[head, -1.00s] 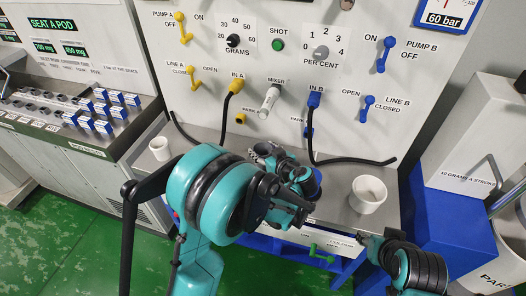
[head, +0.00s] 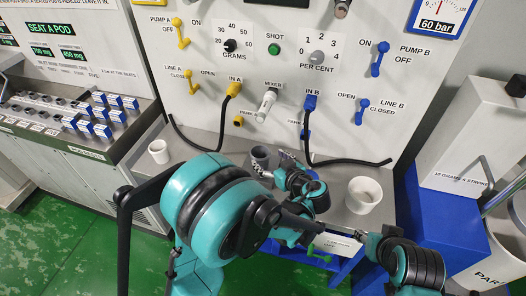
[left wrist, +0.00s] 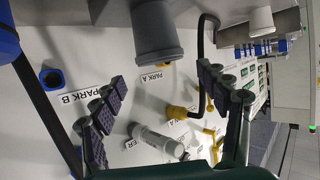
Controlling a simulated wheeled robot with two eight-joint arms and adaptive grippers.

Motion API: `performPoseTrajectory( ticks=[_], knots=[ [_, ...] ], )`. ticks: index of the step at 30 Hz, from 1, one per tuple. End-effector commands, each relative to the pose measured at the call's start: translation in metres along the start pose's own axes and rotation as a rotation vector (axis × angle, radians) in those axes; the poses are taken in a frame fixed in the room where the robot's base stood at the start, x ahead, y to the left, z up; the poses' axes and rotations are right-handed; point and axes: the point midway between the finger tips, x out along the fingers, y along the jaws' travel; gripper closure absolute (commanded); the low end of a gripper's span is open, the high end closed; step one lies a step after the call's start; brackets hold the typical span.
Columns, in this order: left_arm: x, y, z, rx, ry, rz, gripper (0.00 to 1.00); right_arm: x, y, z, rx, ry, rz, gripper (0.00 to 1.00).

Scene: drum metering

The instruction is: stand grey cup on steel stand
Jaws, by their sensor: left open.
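The grey cup (head: 260,154) stands upright below the mixer nozzle (head: 267,104), at the steel ledge (head: 215,146). Its base and any separate steel stand under it are hidden or too small to tell. My left gripper (head: 273,165) is open just in front of the cup. In the left wrist view, which is turned over, the cup (left wrist: 157,32) shows at the top, beyond and between the spread fingers (left wrist: 160,78), with visible gaps at both sides. My right gripper (head: 361,238) is at the lower right, away from the cup; its jaws are unclear.
A white cup (head: 158,151) stands on the ledge at left and a larger white pot (head: 363,195) at right. Black hoses hang from the IN A (head: 233,90) and IN B (head: 310,102) plugs on either side of the grey cup. Blue and white pods (head: 115,110) fill the left bench.

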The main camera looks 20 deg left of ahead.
Motion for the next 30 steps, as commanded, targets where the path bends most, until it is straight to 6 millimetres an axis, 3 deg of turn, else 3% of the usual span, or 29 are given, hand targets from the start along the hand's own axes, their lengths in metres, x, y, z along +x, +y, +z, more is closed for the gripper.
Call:
performPoseTrajectory(
  ticks=[1, 6, 11, 14, 18, 22, 30],
  knots=[
    [-0.013, 0.001, -0.002, 0.001, 0.0, 0.005, 0.25, -0.005, 0.0, -0.003, 0.0, 0.0, 0.0, 0.6],
    [-0.039, 0.001, -0.001, 0.001, -0.001, 0.003, 0.25, -0.01, 0.0, -0.007, 0.0, 0.0, 0.0, 0.6],
    [-0.049, -0.003, -0.002, 0.009, -0.011, -0.001, 0.25, -0.011, 0.0, -0.008, 0.0, 0.0, 0.0, 0.6],
    [-0.046, -0.016, -0.006, 0.056, -0.067, -0.003, 0.25, -0.011, 0.0, -0.008, 0.0, 0.0, 0.0, 0.6],
    [-0.042, -0.055, -0.014, 0.185, -0.227, 0.024, 0.25, -0.011, 0.0, -0.008, 0.0, 0.0, 0.0, 0.6],
    [-0.051, -0.095, -0.015, 0.304, -0.388, 0.11, 0.25, -0.011, 0.0, -0.008, 0.0, 0.0, 0.0, 0.6],
    [-0.097, -0.159, -0.006, 0.437, -0.558, 0.389, 0.25, -0.011, 0.0, -0.008, 0.0, 0.0, 0.0, 0.6]
  ],
)
